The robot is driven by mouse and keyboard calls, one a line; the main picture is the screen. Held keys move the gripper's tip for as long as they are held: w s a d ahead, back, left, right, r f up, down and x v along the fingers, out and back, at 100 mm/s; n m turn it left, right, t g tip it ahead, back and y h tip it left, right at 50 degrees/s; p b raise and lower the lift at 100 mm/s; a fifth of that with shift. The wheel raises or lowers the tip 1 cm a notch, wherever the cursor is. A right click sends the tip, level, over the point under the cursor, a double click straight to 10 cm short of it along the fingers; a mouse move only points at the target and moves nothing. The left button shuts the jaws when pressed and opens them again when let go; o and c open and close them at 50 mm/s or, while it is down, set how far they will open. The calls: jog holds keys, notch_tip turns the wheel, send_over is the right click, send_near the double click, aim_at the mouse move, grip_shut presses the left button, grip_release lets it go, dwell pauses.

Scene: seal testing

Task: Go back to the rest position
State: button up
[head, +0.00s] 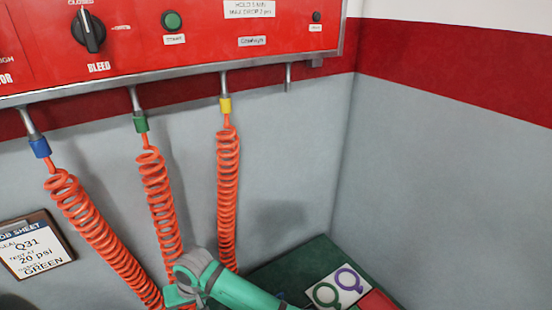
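My gripper's fingertips do not show in the head view, so I cannot see whether they hold anything. A teal and grey rounded, jointed piece (238,290) rises at the bottom edge, in front of the lower hoses. I cannot tell for sure whether it is part of my arm. No marked rest position shows.
A red panel (210,60) with a black bleed knob (88,32) and green button (172,20) spans the top. Orange coiled hoses (227,190) hang below. A job sheet (35,250) is at left. A dark green surface (300,262) holds a white card (338,288). Grey walls stand behind.

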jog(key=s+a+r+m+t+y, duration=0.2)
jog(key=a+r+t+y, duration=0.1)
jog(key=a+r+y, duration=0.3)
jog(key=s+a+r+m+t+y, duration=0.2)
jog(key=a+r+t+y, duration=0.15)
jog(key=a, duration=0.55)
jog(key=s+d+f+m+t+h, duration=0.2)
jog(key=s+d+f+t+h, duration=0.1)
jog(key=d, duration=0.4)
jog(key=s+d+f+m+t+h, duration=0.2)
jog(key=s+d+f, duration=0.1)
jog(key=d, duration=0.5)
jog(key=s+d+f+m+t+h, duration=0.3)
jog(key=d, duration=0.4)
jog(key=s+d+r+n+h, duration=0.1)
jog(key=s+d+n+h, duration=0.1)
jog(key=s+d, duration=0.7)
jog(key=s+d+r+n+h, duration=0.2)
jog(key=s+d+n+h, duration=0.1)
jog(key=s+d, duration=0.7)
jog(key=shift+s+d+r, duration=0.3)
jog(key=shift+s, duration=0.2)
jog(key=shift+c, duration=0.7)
